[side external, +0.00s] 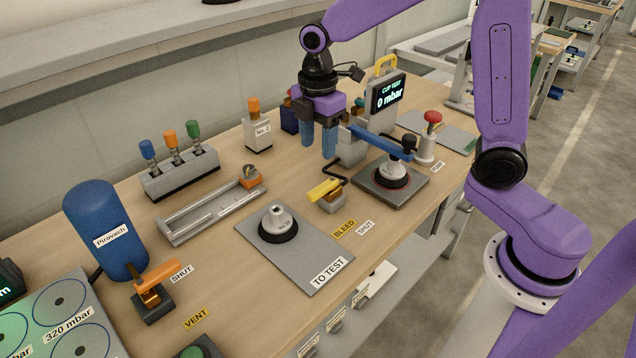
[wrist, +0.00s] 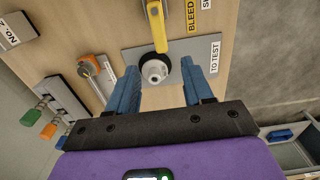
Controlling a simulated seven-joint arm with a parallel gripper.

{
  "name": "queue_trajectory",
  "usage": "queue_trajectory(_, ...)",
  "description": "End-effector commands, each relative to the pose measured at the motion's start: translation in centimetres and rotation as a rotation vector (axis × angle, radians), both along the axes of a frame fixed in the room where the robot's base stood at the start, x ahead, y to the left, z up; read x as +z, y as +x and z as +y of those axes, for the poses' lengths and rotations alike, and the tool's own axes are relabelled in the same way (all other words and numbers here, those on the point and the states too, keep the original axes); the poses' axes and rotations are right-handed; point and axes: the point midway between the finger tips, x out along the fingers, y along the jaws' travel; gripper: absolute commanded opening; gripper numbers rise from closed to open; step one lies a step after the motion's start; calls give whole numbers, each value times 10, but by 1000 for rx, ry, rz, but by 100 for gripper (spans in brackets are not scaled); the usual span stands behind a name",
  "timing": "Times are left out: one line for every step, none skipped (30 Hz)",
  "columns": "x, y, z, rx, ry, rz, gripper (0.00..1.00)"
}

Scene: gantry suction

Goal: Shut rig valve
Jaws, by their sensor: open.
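A small valve with a yellow lever (side external: 325,190) sits mid-bench, with BLEED (side external: 344,228) and SHUT (side external: 365,228) labels in front of it. Its lever (wrist: 157,25) also shows at the top of the wrist view. A dark pipe runs from it toward the cup test rig, whose display (side external: 388,93) reads 0 mbar.
A suction cup (side external: 278,222) stands on the grey TO TEST plate (side external: 315,270). The rig's blue bar (side external: 380,143) lies over another cup on a dark base. A red-knobbed post (side external: 432,118), the No. 2 block (side external: 258,135) and a rack of coloured fittings (side external: 180,175) stand around.

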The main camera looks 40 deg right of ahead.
Motion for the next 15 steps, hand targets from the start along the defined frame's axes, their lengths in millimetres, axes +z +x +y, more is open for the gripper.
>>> queue_trajectory(-11, -1, -1, -1, -3, 7, 51)
queue_trajectory(-17, -1, -1, -1, -2, 5, 51)
queue_trajectory(-24, -1, -1, -1, -2, 5, 51)
queue_trajectory(-30, -1, -1, -1, -2, 6, 51)
queue_trajectory(-36, -1, -1, -1, -2, 6, 51)
queue_trajectory(-43, -1, 0, 0, -2, 5, 51)
queue_trajectory(-49, -1, 0, 0, -2, 6, 51)
queue_trajectory(-55, -1, 0, 0, -3, 7, 51)
queue_trajectory(-62, -1, -1, -1, -2, 5, 51)
queue_trajectory(-67, -1, -1, -1, -2, 5, 51)
queue_trajectory(-72, -1, -1, -2, -2, 5, 51)
queue_trajectory(-79, -1, -1, -2, -2, 5, 51)
queue_trajectory(-84, -1, -1, -2, -2, 5, 51)
queue_trajectory(-89, -1, -1, -2, -2, 5, 51)
queue_trajectory(-94, -1, 0, -1, -1, 4, 51)
